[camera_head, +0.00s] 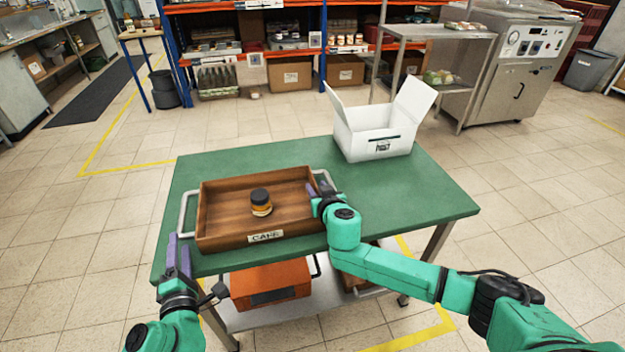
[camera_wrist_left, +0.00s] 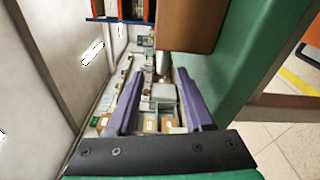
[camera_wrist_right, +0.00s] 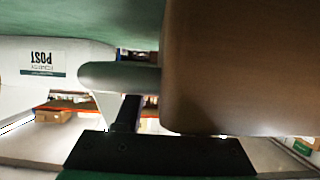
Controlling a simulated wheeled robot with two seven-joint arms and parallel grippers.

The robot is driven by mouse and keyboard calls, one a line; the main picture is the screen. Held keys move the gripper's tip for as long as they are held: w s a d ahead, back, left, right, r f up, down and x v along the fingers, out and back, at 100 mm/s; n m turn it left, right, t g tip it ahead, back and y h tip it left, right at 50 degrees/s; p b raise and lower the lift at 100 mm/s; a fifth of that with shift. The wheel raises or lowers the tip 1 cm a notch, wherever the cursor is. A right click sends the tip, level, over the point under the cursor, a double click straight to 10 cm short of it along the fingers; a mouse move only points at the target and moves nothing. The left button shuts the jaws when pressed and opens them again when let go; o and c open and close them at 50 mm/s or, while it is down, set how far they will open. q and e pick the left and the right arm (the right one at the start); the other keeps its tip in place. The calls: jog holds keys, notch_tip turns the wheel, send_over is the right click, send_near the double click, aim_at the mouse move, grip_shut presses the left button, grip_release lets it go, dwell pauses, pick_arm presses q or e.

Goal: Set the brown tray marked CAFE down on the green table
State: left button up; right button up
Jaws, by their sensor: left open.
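The brown tray marked CAFE (camera_head: 222,241) appears to rest flat on the green table (camera_head: 430,200), near its front left. It has a pale bar handle at each end. A small jar with a dark lid (camera_head: 261,203) stands inside it. My left gripper (camera_head: 179,256) is open and empty just outside the tray's front left corner, apart from the left handle (camera_head: 184,213). My right gripper (camera_head: 321,197) is at the right handle (camera_wrist_right: 115,77). The handle and tray wall (camera_wrist_right: 240,70) hide most of its fingers, so I cannot tell whether it grips.
An open white box (camera_head: 375,140) stands at the table's back right. The table is bare at the right. An orange case (camera_head: 270,287) is on the shelf below. A metal rack (camera_head: 440,32) and a steel machine (camera_head: 515,65) stand behind.

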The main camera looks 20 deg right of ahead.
pick_arm(q)
jog(key=shift+s, duration=1)
pick_arm(e)
jog(key=v, duration=1.2)
